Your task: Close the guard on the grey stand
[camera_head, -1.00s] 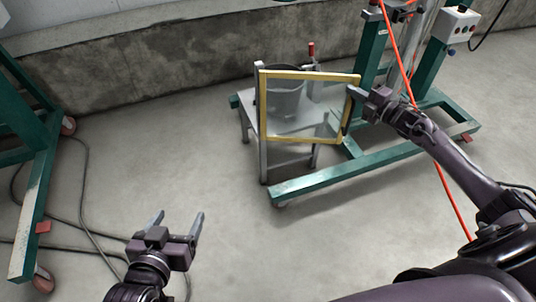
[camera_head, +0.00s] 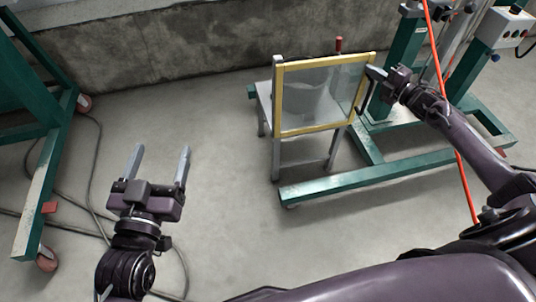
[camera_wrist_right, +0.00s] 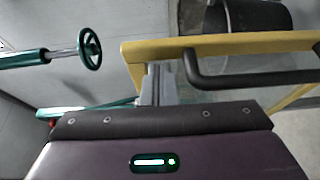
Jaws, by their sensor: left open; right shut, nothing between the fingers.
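The guard, a clear panel in a yellow frame (camera_head: 327,129), is hinged at the left post of the grey stand (camera_head: 276,158). It stands at an angle, partly open, with a grey bucket (camera_head: 300,100) seen through it. A dark handle (camera_head: 363,97) is on its right edge; the handle also shows in the right wrist view (camera_wrist_right: 255,79). My right gripper (camera_head: 375,74) is shut and empty at that right edge, close beside the handle; whether it touches is unclear. In the right wrist view its fingers (camera_wrist_right: 155,84) reach the yellow frame. My left gripper (camera_head: 158,162) is open and empty, over bare floor.
A green wheeled frame (camera_head: 370,172) lies around the stand's base. An orange hose (camera_head: 462,170) hangs by my right arm. A control box (camera_head: 503,27) is at the upper right. Another green frame (camera_head: 45,185) and cables are at the left. The middle floor is clear.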

